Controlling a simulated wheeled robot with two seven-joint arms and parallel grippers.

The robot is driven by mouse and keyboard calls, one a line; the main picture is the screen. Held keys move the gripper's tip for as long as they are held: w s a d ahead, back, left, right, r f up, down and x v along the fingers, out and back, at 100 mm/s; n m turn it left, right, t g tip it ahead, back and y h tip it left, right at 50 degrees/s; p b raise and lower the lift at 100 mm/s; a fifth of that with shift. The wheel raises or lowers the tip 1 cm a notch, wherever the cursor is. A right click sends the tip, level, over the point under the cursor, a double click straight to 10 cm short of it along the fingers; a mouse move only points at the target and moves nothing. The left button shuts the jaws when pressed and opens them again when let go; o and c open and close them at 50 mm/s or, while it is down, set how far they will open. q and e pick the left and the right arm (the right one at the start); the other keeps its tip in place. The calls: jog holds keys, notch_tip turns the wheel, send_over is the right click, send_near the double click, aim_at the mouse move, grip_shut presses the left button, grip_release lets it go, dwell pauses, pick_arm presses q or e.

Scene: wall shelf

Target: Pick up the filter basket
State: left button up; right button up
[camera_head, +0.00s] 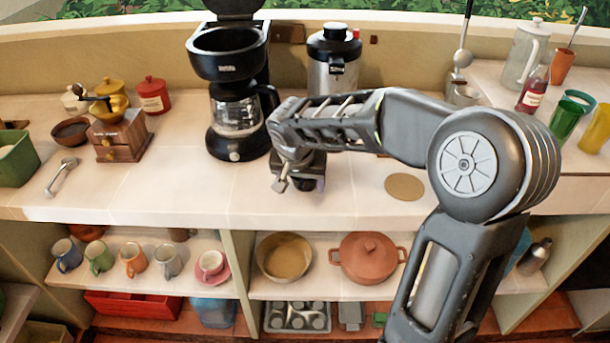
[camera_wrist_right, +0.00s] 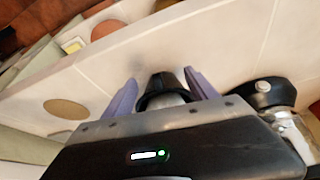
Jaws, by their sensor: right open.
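The filter basket (camera_wrist_right: 158,95) is a small black, flared piece standing on the pale counter, seen in the right wrist view between the two purple fingers. In the head view its dark body (camera_head: 311,167) is partly hidden behind my right gripper. My right gripper (camera_head: 300,184) is open around it, with one finger on each side; I cannot tell whether either finger touches it. The gripper also shows in the right wrist view (camera_wrist_right: 159,79). My left gripper is not in view.
The black coffee maker (camera_head: 228,62), lid raised, stands just left of my gripper with its glass carafe (camera_head: 236,113). A grinder (camera_head: 119,135) is at left. A round cork mat (camera_head: 405,187) lies to the right. The counter's front strip is mostly clear above shelves.

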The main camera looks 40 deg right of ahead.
dwell(0.4)
grip_shut()
dwell(0.5)
dwell(0.4)
